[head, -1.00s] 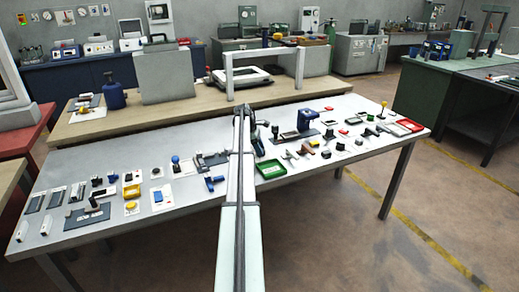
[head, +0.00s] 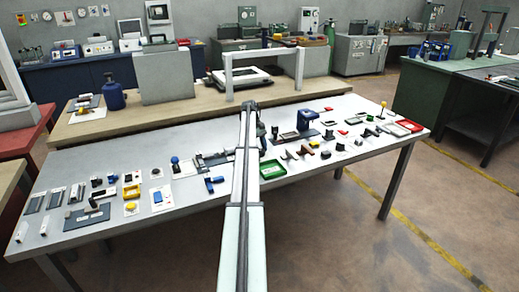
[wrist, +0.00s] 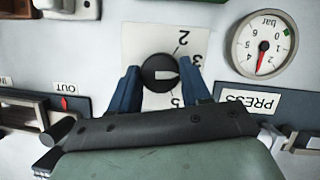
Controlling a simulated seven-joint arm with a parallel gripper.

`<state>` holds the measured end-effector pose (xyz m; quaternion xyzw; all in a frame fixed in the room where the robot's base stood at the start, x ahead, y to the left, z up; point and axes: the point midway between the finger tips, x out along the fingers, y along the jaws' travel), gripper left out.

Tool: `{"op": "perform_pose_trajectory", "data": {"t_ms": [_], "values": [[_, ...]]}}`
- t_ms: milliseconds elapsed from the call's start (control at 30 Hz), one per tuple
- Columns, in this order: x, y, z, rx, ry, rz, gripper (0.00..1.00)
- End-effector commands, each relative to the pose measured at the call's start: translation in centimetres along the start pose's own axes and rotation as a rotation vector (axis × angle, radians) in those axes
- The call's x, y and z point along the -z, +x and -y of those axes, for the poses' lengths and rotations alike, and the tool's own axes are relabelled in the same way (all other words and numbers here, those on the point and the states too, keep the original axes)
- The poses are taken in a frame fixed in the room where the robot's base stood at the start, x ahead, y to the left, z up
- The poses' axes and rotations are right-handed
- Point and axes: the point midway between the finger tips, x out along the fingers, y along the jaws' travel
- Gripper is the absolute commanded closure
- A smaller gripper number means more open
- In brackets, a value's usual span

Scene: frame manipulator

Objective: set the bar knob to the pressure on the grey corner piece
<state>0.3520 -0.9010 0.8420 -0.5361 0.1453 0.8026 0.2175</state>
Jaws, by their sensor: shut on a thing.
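The round black knob (wrist: 157,72) sits on a white plate (wrist: 143,34) with upside-down numbers; 2, 3 and 5 show. A pale mark on the knob points right in the wrist view, just below the 3. My gripper (wrist: 161,80) has its two blue fingers shut on the knob, one on each side. A round gauge marked bar (wrist: 264,44) stands to the right; its red needle points down and slightly left. In the head view my arm hides the knob and most of my gripper. I cannot pick out the grey corner piece for certain.
A PRESS label (wrist: 252,102) lies below the gauge. An OUT label (wrist: 69,87) and a metal bracket (wrist: 22,112) are at the left. In the head view, many small parts crowd the table (head: 150,228), with a green tray (head: 272,170) right of my arm.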

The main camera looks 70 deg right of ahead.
Motion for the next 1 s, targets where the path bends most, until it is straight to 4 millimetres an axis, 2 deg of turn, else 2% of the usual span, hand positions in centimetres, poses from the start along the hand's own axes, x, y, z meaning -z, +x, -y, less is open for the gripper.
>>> {"op": "perform_pose_trajectory", "data": {"t_ms": [667, 700, 900, 1000], "values": [[0.0, 0.06, 0.07, 0.024, 0.051, 0.0, 0.83], [0.01, 0.06, 0.07, 0.023, 0.051, 0.0, 0.49], [0.01, 0.04, 0.03, 0.022, 0.051, 0.0, 0.3], [0.0, 0.03, 0.02, 0.022, 0.051, 0.0, 0.28]]}}
